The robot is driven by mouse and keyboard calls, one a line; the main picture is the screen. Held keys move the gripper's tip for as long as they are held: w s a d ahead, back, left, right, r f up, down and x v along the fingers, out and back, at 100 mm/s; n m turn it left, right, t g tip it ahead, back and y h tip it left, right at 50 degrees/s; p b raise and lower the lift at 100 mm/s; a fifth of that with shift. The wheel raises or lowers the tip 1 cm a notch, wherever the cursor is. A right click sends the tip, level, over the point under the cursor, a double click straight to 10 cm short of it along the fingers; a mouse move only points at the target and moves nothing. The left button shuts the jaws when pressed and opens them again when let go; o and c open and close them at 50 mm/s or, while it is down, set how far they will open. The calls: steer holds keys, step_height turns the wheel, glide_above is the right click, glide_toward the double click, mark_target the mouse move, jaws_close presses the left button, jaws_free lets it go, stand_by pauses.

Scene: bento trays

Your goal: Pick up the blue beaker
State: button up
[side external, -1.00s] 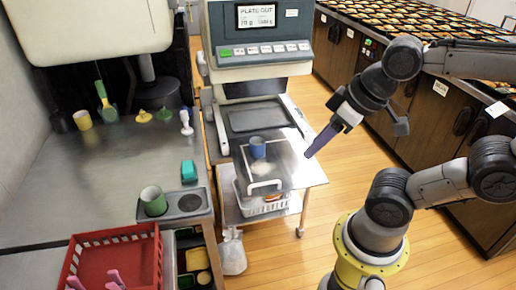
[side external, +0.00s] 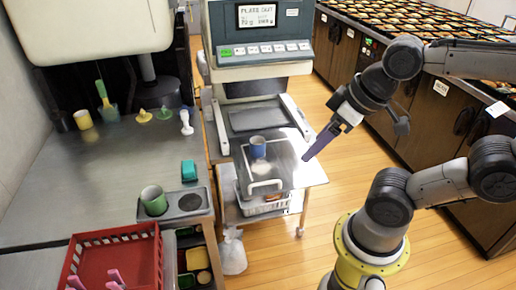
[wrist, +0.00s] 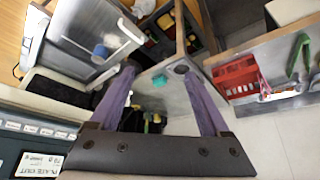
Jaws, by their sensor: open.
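In the wrist view the beaker (wrist: 101,51) shows small, left of my fingers. My gripper (side external: 305,158) is above the right side of the cart, to the right of the beaker and apart from it. In the wrist view its two purple fingers (wrist: 155,69) are spread wide with nothing between them.
At left, the counter holds a green cup (side external: 153,200), a teal block (side external: 189,170) and a red crate (side external: 150,255).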

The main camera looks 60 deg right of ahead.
steer(key=shift+o, duration=1.2)
